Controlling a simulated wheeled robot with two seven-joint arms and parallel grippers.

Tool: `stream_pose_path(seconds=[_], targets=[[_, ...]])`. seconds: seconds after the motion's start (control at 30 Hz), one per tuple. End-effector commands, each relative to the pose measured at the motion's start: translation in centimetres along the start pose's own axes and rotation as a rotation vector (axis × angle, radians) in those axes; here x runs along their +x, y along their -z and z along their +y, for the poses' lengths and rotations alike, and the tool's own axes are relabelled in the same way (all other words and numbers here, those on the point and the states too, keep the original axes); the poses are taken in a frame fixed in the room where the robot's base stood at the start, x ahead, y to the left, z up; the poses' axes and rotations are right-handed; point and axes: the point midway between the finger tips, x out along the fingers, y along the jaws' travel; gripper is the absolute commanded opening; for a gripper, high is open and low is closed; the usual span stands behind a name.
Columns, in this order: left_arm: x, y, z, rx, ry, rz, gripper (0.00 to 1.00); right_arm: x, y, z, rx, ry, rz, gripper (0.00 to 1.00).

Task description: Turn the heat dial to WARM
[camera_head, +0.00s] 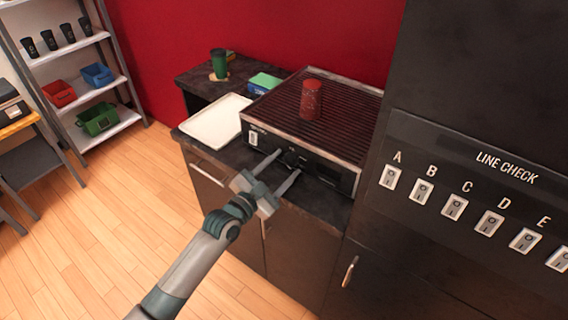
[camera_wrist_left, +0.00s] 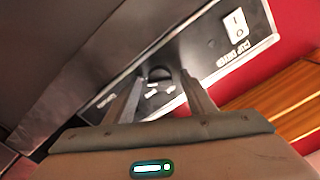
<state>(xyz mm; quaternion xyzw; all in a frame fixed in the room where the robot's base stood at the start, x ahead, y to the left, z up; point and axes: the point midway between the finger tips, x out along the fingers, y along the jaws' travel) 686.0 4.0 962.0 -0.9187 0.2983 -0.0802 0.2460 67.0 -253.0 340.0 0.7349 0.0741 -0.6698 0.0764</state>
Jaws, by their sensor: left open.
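The heat dial (camera_head: 291,159) is a dark round knob on the front panel of the black grill-like machine (camera_head: 262,137). In the left wrist view the dial (camera_wrist_left: 159,74) shows between my fingers, with small light labels around it that are too blurred to read. My left gripper (camera_head: 283,166) is open, its two fingers pointing at the panel on either side of the dial. It also shows in the left wrist view (camera_wrist_left: 160,85). I cannot tell whether the fingers touch the dial. My right gripper is not in view.
A white rocker switch (camera_head: 253,138) sits left of the dial. A red cup (camera_head: 311,99) stands on the ribbed top. A white tray (camera_head: 216,122), green cup (camera_head: 219,64) and blue-green box (camera_head: 264,83) are on the counter. A LINE CHECK switch panel (camera_head: 470,180) is at right.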

Motion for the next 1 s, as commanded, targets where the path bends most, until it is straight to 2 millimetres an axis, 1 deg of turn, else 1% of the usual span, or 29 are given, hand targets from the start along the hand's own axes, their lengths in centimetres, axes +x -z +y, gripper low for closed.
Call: stream_pose_path(seconds=[0.13, 0.4, 0.43, 0.47, 0.5, 0.6, 1.0], targets=[[0.60, 0.00, 0.02, 0.000, 0.000, -0.001, 0.50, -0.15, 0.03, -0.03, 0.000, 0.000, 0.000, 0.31], [0.68, -0.03, 0.05, 0.000, -0.001, -0.001, 0.50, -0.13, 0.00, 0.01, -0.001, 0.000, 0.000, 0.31], [0.67, -0.03, 0.04, 0.000, 0.000, -0.001, 0.48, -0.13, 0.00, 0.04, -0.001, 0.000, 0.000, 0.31], [0.67, -0.03, 0.04, 0.000, -0.001, -0.001, 0.40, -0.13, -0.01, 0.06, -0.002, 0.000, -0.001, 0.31], [0.67, -0.03, 0.04, 0.000, 0.000, -0.001, 0.31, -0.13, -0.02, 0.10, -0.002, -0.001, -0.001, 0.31], [0.66, -0.03, 0.04, 0.000, -0.001, -0.001, 0.09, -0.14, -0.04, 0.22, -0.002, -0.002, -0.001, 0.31], [0.65, -0.03, 0.06, -0.037, -0.001, -0.001, 0.09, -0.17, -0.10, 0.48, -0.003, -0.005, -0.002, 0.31]])
